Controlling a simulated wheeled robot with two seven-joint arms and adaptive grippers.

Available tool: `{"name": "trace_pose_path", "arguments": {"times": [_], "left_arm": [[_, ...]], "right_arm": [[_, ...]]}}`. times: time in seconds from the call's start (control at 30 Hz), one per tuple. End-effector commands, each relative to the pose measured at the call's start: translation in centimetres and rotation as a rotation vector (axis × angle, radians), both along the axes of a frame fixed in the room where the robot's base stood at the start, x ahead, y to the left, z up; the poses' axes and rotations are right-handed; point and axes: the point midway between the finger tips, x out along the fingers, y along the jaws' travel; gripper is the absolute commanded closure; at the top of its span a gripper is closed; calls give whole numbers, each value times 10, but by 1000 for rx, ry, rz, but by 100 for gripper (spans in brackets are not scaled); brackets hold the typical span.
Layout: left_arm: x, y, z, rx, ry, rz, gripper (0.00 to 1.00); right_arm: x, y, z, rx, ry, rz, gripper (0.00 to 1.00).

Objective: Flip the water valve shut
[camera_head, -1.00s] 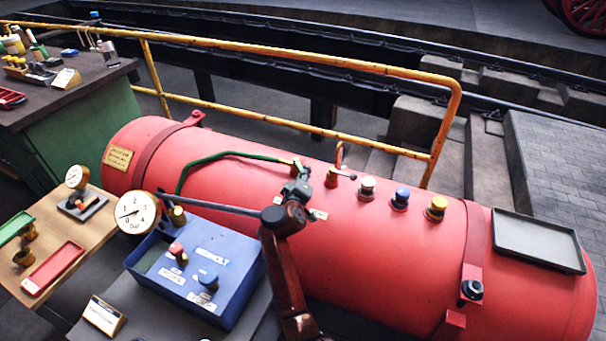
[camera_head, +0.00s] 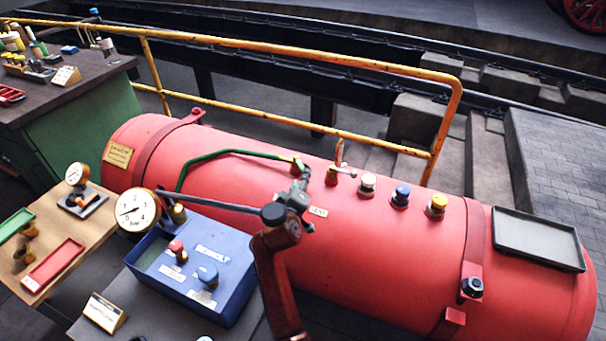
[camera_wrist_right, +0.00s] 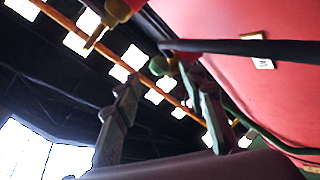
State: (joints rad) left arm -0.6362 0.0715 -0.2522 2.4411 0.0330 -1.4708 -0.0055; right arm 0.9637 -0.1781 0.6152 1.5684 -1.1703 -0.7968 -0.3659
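A brass valve fitting (camera_head: 297,162) stands on top of the red boiler at the end of a green pipe (camera_head: 235,153). A second valve (camera_head: 331,177), red and brass with an upright handle, stands just to its right. Which one is the water valve I cannot tell. My right gripper (camera_head: 301,186) is at the boiler top, close to the brass fitting. In the right wrist view its two fingers (camera_wrist_right: 160,76) are apart, with a green and brass fitting (camera_wrist_right: 159,66) showing beyond the gap. Contact is unclear. My left gripper is out of view.
A pressure gauge (camera_head: 137,210) and a blue box (camera_head: 225,292) are at the near left. A yellow railing (camera_head: 300,58) runs behind.

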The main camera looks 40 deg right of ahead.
Motion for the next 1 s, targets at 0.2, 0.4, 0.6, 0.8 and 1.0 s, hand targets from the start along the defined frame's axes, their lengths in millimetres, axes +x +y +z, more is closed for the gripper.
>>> {"name": "trace_pose_path", "arguments": {"times": [0.2,0.4,0.6,0.8,1.0], "left_arm": [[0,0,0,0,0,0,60],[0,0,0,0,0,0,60],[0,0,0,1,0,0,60],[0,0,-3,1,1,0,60],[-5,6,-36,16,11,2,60]], "right_arm": [[-25,30,8,-1,1,0,62],[-34,41,11,0,0,0,62],[-35,42,12,-1,1,-1,62],[-36,39,10,20,-19,2,70],[-33,20,-15,312,-279,41,84]]}}
